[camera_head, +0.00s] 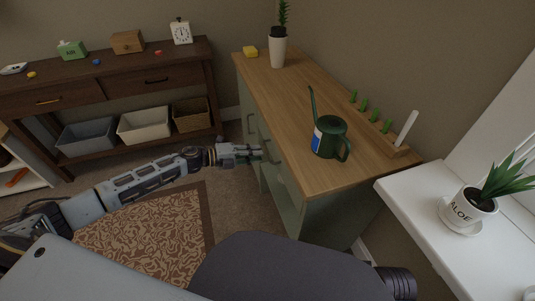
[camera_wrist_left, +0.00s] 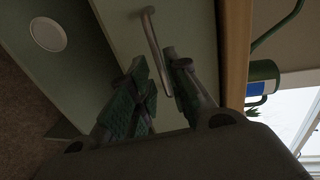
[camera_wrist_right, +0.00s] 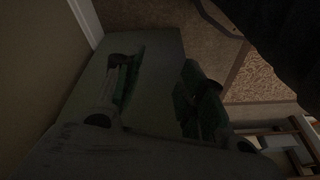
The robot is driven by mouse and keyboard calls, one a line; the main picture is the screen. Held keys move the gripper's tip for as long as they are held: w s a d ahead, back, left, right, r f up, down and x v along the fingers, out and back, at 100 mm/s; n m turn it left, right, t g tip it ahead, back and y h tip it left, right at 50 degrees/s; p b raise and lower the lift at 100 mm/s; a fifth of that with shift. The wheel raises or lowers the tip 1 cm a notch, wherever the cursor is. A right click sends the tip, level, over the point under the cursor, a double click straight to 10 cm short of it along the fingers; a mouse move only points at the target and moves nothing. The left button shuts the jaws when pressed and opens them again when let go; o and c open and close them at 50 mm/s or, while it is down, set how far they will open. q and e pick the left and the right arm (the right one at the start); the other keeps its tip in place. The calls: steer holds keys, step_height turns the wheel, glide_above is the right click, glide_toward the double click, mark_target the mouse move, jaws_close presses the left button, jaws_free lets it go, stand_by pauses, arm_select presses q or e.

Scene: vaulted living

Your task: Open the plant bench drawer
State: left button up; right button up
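The plant bench (camera_head: 285,95) is a green cabinet with a wooden top. In the left wrist view its green drawer front (camera_wrist_left: 190,22) carries a slim metal bar handle (camera_wrist_left: 153,42). My left gripper (camera_head: 258,153) is at the bench front, just below the top's edge. In the left wrist view my left gripper (camera_wrist_left: 166,78) is open, its fingers on either side of the handle's near end; contact cannot be told. The drawer looks shut. My right gripper (camera_wrist_right: 160,78) is open and empty, facing a plain green surface; it does not show in the head view.
A white sill (camera_head: 418,198) with an aloe pot is at right. A dark console (camera_head: 105,88) stands at back left. Rug floor is clear.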

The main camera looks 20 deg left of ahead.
mark_target(267, 152)
arm_select(q)
steer(key=x, duration=0.5)
steer(key=shift+w+b, duration=0.1)
steer(key=shift+b, duration=0.25)
arm_select(e)
steer(key=shift+w+a+r, duration=0.1)
steer(key=shift+w+r, duration=0.05)
steer(key=shift+r, duration=0.6)
steer(key=shift+f, duration=0.1)
arm_select(q)
steer(key=shift+c, duration=0.4)
jaws_close()
steer(key=shift+f, duration=0.1)
